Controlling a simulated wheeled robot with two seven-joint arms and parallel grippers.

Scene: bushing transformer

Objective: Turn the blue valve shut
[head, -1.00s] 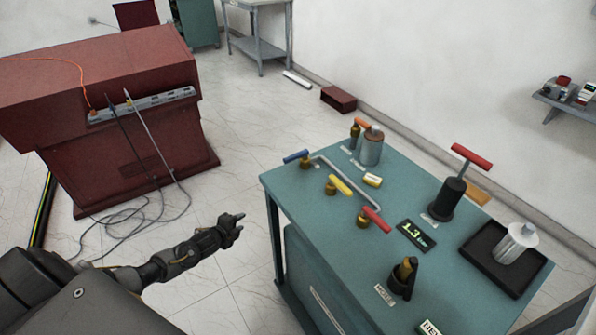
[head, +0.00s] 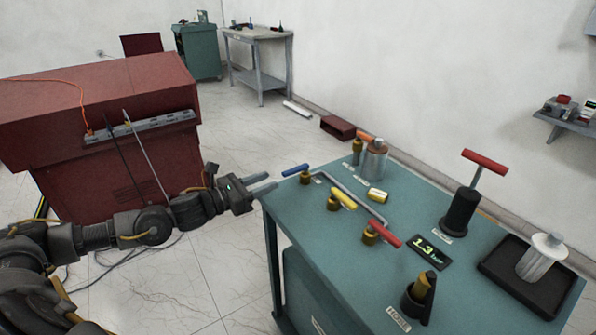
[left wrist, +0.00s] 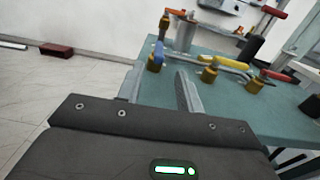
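The blue valve is a brass body (head: 305,179) with a blue lever handle (head: 295,170), near the left edge of the teal table. The handle extends left from the body, toward my left gripper. My left gripper (head: 268,183) is open and empty, just left of the handle and apart from it, by the table edge. In the left wrist view the blue handle (left wrist: 158,52) appears ahead, above and between the two parted fingers (left wrist: 160,88). My right gripper is out of view.
A yellow-handled valve (head: 343,199) and a red-handled valve (head: 384,234) stand nearby along a grey pipe (head: 350,196). An orange-handled valve (head: 357,148) and a metal canister (head: 375,160) stand behind. A gauge display (head: 428,252) reads 1.3. A dark red cabinet (head: 110,110) is at left.

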